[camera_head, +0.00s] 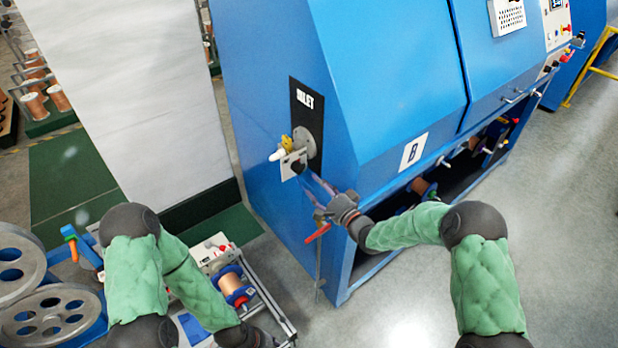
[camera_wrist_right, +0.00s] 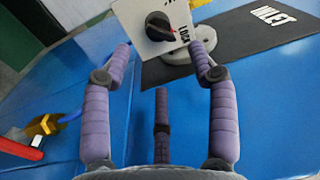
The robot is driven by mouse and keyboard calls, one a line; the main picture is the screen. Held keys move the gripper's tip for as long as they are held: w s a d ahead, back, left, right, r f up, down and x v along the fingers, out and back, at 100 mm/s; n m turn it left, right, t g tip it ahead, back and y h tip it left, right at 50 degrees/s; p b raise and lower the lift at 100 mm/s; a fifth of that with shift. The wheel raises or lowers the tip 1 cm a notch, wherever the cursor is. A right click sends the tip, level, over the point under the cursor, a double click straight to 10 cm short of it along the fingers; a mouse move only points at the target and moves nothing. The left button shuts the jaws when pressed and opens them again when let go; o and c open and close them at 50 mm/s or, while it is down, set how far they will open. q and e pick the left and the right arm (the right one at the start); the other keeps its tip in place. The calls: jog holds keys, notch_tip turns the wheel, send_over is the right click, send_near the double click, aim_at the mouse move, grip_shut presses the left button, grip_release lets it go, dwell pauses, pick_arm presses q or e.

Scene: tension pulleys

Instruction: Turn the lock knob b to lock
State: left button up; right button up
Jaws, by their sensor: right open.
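The lock knob is a round black knob (camera_wrist_right: 160,26) with a red mark, on a white plate (camera_wrist_right: 133,17) lettered LOCK in the right wrist view. In the head view the plate (camera_head: 287,170) sits on the blue machine's left side face, below the INLET label. My right gripper (camera_head: 314,192) is open and empty, just below and right of the plate. Which label the red mark points to is unclear. My left arm ends at the bottom edge; its fingers are not visible.
The blue machine (camera_head: 390,75) marked B fills the centre. A round grey flange (camera_head: 308,125) and a yellow valve part (camera_head: 287,143) sit by the plate. A red handle (camera_head: 318,233) is below my right gripper. A cart with a copper spool (camera_head: 232,284) stands lower left.

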jog(key=shift+v, duration=1.65)
